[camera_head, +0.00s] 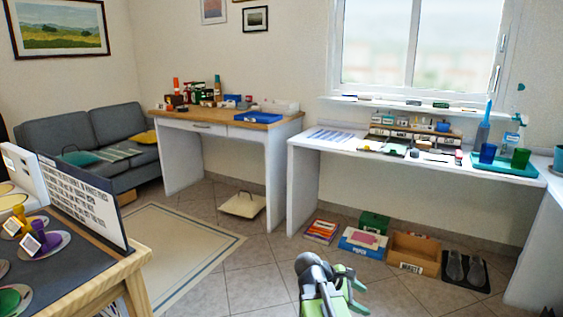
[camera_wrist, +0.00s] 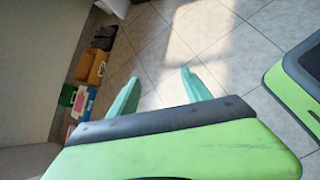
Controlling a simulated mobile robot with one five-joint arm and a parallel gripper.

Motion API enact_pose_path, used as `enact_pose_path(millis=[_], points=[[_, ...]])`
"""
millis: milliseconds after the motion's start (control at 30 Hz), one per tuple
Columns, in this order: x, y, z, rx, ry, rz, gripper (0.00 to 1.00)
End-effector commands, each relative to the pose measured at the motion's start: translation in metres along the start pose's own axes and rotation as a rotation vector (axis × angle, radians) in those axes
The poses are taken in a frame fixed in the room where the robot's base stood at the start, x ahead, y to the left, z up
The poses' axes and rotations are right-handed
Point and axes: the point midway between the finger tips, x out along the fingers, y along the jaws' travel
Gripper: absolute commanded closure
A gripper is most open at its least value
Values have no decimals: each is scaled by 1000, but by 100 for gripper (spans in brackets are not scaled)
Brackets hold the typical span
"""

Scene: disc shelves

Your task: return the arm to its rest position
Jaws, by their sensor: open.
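My gripper (camera_wrist: 160,92) shows in the wrist view with its two green fingers spread wide apart and nothing between them. Behind the fingers is bare tiled floor. In the head view, my arm (camera_head: 325,288) is at the bottom middle, dark grey and green, in front of the floor. The gripper touches nothing that I can see.
A table with discs (camera_head: 140,262) stands at the near left. A white desk (camera_head: 305,150) with a tray runs along the right wall. Under it are an orange-brown box (camera_head: 413,252), a blue-and-white box (camera_head: 362,243) and shoes on a mat. The floor between is clear.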

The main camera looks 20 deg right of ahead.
Motion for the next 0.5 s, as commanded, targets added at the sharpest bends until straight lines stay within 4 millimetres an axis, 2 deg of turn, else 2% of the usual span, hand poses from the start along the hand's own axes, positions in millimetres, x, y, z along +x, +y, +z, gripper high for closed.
enact_pose_path(millis=[33,100,200,300,400,500], points=[[-29,-6,-33,50,94,-1,43],[-59,-19,-79,146,223,-37,43],[-97,-43,-131,297,377,-136,43],[-127,-69,-170,486,498,-295,43],[-145,-87,-193,689,560,-476,43],[-161,-98,-207,871,567,-631,43]])
